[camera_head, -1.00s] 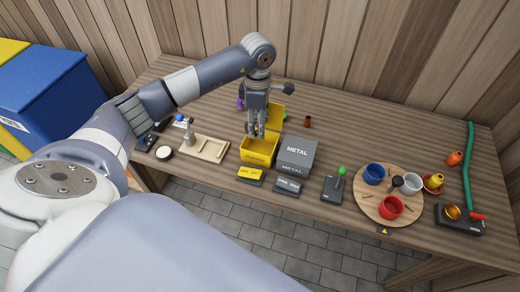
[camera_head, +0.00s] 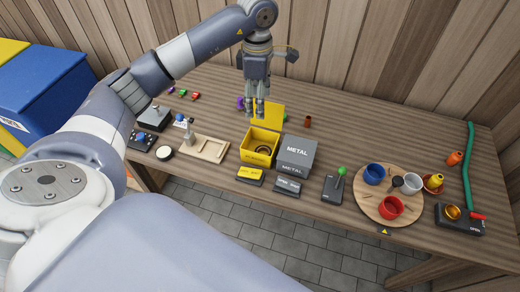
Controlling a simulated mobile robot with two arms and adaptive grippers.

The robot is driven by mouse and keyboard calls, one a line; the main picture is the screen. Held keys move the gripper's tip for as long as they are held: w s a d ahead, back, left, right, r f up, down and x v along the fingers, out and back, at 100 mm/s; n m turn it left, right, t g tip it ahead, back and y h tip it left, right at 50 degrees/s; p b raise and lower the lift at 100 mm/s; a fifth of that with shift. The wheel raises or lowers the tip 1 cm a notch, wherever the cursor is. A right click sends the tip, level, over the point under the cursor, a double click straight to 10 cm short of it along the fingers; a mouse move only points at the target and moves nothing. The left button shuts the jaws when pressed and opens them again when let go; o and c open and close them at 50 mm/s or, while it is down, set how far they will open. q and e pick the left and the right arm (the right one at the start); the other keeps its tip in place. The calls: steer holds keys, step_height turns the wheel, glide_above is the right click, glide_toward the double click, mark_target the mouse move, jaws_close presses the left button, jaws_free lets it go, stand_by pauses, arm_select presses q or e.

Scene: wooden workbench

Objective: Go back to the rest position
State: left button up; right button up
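My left gripper (camera_head: 255,110) hangs fingers-down above the back of the yellow box (camera_head: 248,150). Its fingertips look a little apart, and I see nothing between them. The yellow box is open, with its yellow lid (camera_head: 269,116) standing up behind it. A dark ring-like thing (camera_head: 263,149) lies inside. My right gripper is not in view.
A grey METAL box (camera_head: 296,150) with its lid shut stands right of the yellow box. A round wooden board (camera_head: 375,209) with several cups is further right. A wooden tray (camera_head: 207,148) is to the left. The back of the workbench is mostly clear.

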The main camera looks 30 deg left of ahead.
arm_select(q)
step_height(320, 180, up, 3)
steer(key=shift+f, duration=0.15)
stand_by(0.3)
